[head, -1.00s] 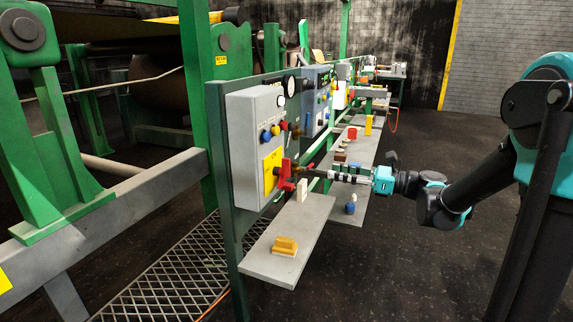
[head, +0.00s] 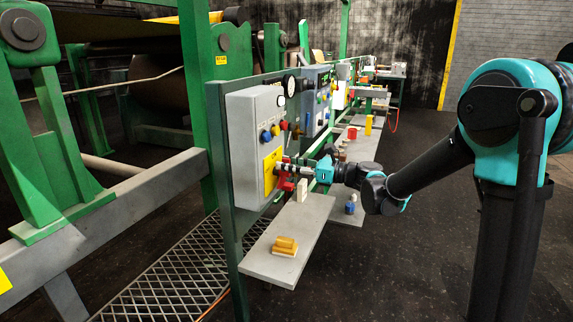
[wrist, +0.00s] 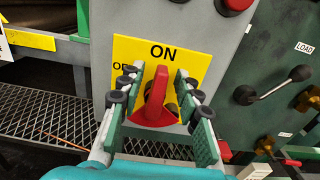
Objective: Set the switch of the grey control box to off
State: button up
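The grey control box (head: 250,140) is mounted on the green panel at centre left in the head view. Its yellow plate (wrist: 135,50) reads ON at the top and has a partly hidden label at the left. The red switch (wrist: 158,98) stands upright on the plate in the wrist view, its tip toward ON. My gripper (wrist: 157,88) is open, with one finger on each side of the red switch; I cannot tell whether either finger touches it. In the head view, my gripper (head: 289,169) is at the lower right of the box and partly hides the switch.
Red and dark round buttons (wrist: 182,2) sit above the plate. A lever marked LOAD (wrist: 280,84) is to the right. A grey shelf (head: 262,262) below holds a yellow-orange block (head: 285,246) and a white block (head: 302,190). Other boxes line the panel behind.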

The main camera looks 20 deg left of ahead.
jog(key=shift+a, duration=0.25)
grip_shut()
